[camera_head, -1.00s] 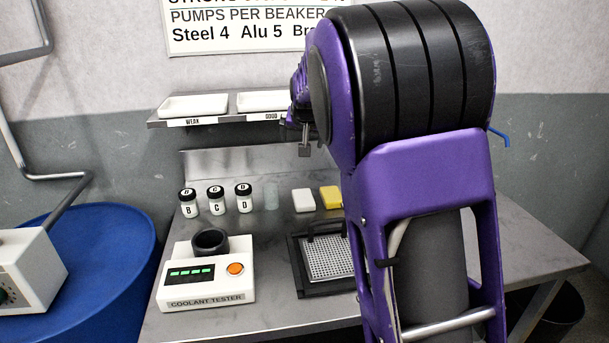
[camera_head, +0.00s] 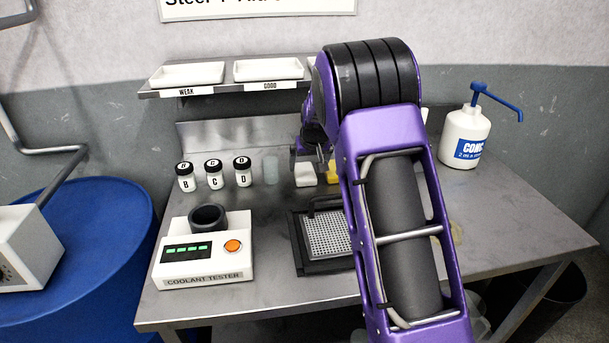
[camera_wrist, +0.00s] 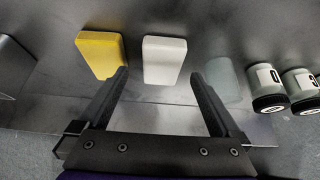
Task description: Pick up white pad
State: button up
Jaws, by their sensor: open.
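The white pad (camera_head: 305,175) lies on the steel table, between a translucent piece and a yellow pad. In the wrist view the white pad (camera_wrist: 165,60) lies ahead of and between the two fingers. My gripper (camera_wrist: 160,82) is open and empty, with its left fingertip close to the near corner of the yellow pad (camera_wrist: 101,54). In the head view my gripper (camera_head: 318,168) hangs just above the pads, partly hiding the yellow pad (camera_head: 333,172). I cannot tell the exact height above the table.
A translucent piece (camera_wrist: 223,78) lies close beside the right finger. Labelled bottles (camera_head: 214,173) stand left of the pads. A shelf (camera_head: 222,88) with trays hangs above. A drip tray (camera_head: 328,235) and coolant tester (camera_head: 205,250) are in front. A pump bottle (camera_head: 465,135) stands right.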

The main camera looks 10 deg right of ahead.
aim_at(305, 172)
jog(key=shift+w+a+x, duration=0.1)
jog(key=shift+w+x, duration=0.05)
jog(key=shift+x, duration=1.25)
jog(key=shift+w+a+x, duration=0.1)
jog(key=shift+w+x, duration=0.05)
jog(key=shift+x, duration=1.3)
jog(key=shift+s+r, duration=0.1)
jog(key=shift+r, duration=0.1)
jog(key=c, duration=1.2)
jog(key=shift+c, duration=0.2)
jog(key=shift+s+r, duration=0.2)
jog(key=shift+r, duration=0.4)
notch_tip(305, 172, up, 11)
jog(key=s, duration=1.9)
jog(key=shift+s+f+b, duration=0.3)
jog(key=shift+f+b, duration=0.05)
jog(key=shift+b, duration=0.1)
